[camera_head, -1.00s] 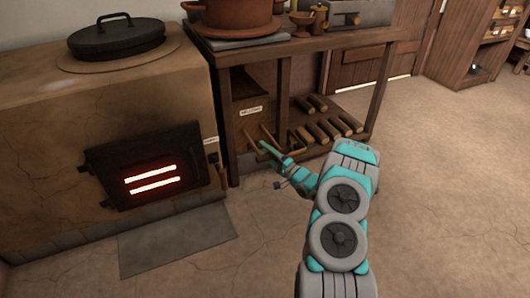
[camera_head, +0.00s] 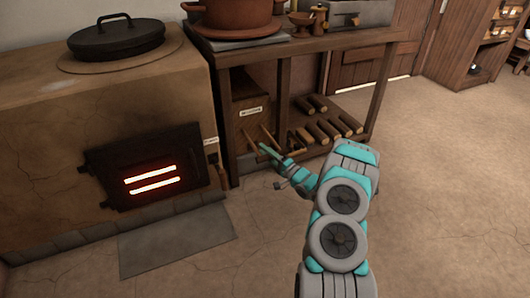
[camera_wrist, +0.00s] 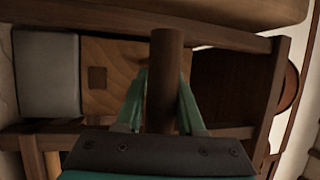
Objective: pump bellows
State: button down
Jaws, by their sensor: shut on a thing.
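The bellows look like a wooden box (camera_head: 251,93) with a small white label, set under the bench beside the stove. Thin wooden rods (camera_head: 250,138) come out of its front low down, toward a handle. My gripper (camera_head: 264,149) is at the handle in front of the box. In the wrist view, a dark brown round bar (camera_wrist: 165,75), the handle, stands between the two teal fingers, and my gripper is shut on it. A lighter wooden panel (camera_wrist: 122,75) with a dark square shows behind it. The fingers partly hide the handle in the head view.
The stove (camera_head: 60,150) with a glowing firebox door (camera_head: 150,180) is at the left. The bench (camera_head: 310,42) bears a clay pot (camera_head: 238,12). Several logs (camera_head: 328,129) lie on its lower shelf at the right. The floor in front is open.

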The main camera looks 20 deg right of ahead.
jog(key=shift+r, duration=0.1)
dwell(0.8)
jog(key=w, duration=0.9)
jog(key=shift+w+a, duration=0.2)
jog(key=shift+w, duration=0.05)
jog(key=c, duration=0.6)
grip_release()
jog(key=shift+p+v, duration=0.7)
jog(key=shift+v, duration=3.2)
